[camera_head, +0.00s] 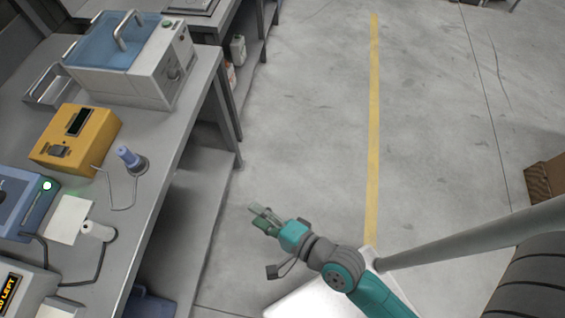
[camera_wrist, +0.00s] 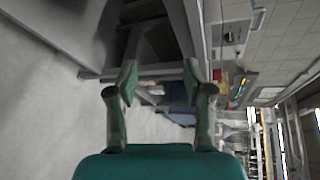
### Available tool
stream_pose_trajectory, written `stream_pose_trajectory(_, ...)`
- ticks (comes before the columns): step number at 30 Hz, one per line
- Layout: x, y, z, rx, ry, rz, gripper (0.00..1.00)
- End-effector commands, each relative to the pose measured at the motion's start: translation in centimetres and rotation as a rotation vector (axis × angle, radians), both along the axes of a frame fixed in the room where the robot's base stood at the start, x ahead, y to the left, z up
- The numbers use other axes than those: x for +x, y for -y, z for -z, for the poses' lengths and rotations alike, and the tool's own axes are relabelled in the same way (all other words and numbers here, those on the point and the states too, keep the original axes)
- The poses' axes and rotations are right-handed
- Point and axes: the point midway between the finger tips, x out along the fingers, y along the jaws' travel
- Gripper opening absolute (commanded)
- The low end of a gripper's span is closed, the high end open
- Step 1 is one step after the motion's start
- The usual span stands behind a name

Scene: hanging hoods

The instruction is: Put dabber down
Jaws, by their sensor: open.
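A small blue-topped piece that looks like the dabber (camera_head: 128,157) stands upright in a dark round holder (camera_head: 137,167) near the front edge of the grey bench. A thin wire loops beside it. My gripper (camera_head: 264,218) is over the open floor to the right of the bench, well apart from the dabber. In the wrist view my gripper (camera_wrist: 160,82) shows both fingers spread with nothing between them. The dabber cannot be made out in the wrist view.
A yellow box (camera_head: 76,138) with a dark display and a white machine with a blue lid (camera_head: 132,62) stand on the bench. A white card (camera_head: 70,220) and a white corded item (camera_head: 99,231) lie nearer. The floor (camera_head: 310,110) beside the bench is clear, and a brown box (camera_head: 546,181) stands far right.

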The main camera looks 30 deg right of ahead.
Motion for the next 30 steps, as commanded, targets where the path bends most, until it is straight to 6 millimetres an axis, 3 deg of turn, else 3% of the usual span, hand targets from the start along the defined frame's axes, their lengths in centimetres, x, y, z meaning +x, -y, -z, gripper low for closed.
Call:
stream_pose_trajectory(1,-1.7,1.9,0.4,-0.122,0.033,0.021,0.51)
stream_pose_trajectory(6,-6.6,6.8,0.0,-0.570,0.158,0.044,0.51)
stream_pose_trajectory(12,-12.4,10.5,-2.1,-1.100,0.265,0.000,0.51)
stream_pose_trajectory(16,-15.5,11.7,-3.9,-1.391,0.316,-0.059,0.51)
stream_pose_trajectory(21,-17.6,12.1,-5.6,-1.622,0.358,-0.123,0.51)
stream_pose_trajectory(30,-18.1,12.1,-6.1,-1.689,0.373,-0.143,0.51)
